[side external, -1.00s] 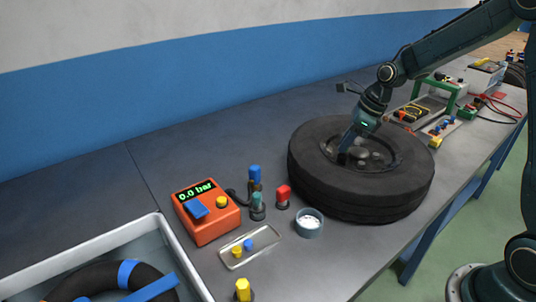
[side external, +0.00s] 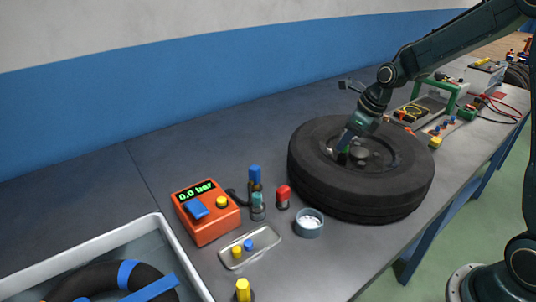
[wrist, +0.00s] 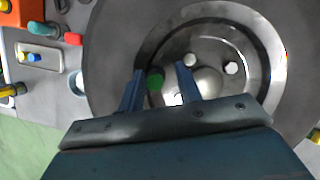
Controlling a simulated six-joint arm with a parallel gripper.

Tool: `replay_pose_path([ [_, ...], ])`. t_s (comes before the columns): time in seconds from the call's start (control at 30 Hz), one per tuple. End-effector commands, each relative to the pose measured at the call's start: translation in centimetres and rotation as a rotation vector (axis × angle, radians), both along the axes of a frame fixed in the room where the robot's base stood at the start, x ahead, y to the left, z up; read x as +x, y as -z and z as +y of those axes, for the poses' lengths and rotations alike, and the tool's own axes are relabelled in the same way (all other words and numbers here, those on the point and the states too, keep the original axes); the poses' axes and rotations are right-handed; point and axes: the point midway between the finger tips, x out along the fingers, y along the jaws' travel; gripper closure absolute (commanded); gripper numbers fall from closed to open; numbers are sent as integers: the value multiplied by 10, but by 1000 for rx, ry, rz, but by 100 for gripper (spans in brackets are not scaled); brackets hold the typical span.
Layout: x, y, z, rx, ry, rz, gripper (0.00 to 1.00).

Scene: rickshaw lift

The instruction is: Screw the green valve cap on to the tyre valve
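The wheel with its black tyre (side external: 400,190) lies flat on the bench, its rim hollow facing up. My gripper (side external: 345,148) reaches down into the hollow from above. In the wrist view my gripper's two blue fingers (wrist: 160,76) are apart. The green valve cap (wrist: 155,80) shows between them, close to the left finger with a gap to the right one. The cap is a small green spot in the side view (side external: 341,158), just below the fingers. The tyre valve is not clearly visible, so I cannot tell how the cap sits on it.
An orange pressure gauge (side external: 207,228) reading 0.0 bar, a small tray (side external: 265,250) with caps and a round dish (side external: 309,230) stand left of the wheel. A grey bin (side external: 110,240) is at the front left. Tools and cables lie behind the wheel.

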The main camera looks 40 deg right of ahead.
Motion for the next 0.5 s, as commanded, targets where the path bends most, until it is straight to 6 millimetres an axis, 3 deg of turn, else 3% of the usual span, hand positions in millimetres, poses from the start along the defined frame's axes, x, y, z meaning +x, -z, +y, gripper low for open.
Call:
replay_pose_path([
  [0.27, 0, 0, -2, -2, -38, 0, 70],
  [0.5, 0, 1, -2, -1, -231, 3, 70],
])
